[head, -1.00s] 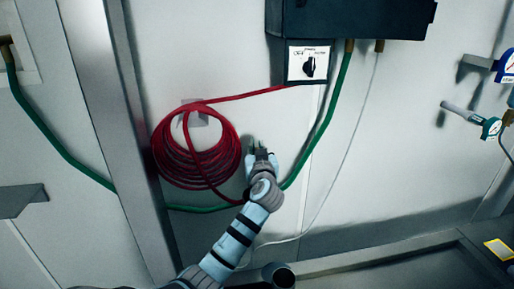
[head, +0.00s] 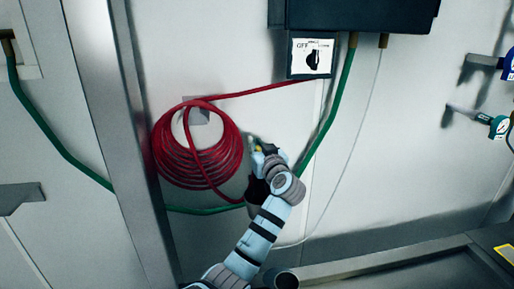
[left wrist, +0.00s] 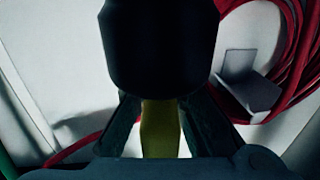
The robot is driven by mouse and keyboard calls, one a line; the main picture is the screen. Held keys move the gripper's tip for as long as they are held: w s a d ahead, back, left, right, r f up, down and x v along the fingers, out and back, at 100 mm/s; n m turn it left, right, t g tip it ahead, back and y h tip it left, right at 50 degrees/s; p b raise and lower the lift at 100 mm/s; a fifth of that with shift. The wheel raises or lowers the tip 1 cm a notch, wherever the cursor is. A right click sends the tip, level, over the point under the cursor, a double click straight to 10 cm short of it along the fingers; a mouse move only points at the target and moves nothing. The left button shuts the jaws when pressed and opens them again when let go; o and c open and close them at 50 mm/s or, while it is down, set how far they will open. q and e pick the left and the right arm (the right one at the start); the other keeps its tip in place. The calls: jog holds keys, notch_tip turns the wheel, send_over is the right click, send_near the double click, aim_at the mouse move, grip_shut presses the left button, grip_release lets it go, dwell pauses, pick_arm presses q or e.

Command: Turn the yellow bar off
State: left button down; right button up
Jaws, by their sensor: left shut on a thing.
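The yellow bar (left wrist: 160,130) shows in the left wrist view as an upright yellow-green piece between my two dark fingers. A big dark rounded body covers the top middle of that view and hides the bar's upper part. In the head view my left gripper (head: 262,150) is at the wall just right of the red hose coil, with a small speck of yellow at its fingers. It is shut on the yellow bar. Most of the bar is hidden by the gripper in the head view. My right gripper is not in view.
A coiled red hose (head: 172,160) hangs on a grey wall bracket (left wrist: 252,80). A green hose (head: 330,118) runs close by on the right. Above is a dark box (head: 350,14) with a black knob on a white plate (head: 312,56). Gauges (head: 498,126) are at far right.

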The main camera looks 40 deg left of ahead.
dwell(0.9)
pick_arm(q)
jog(key=c, duration=1.6)
grip_release()
jog(key=v, duration=1.2)
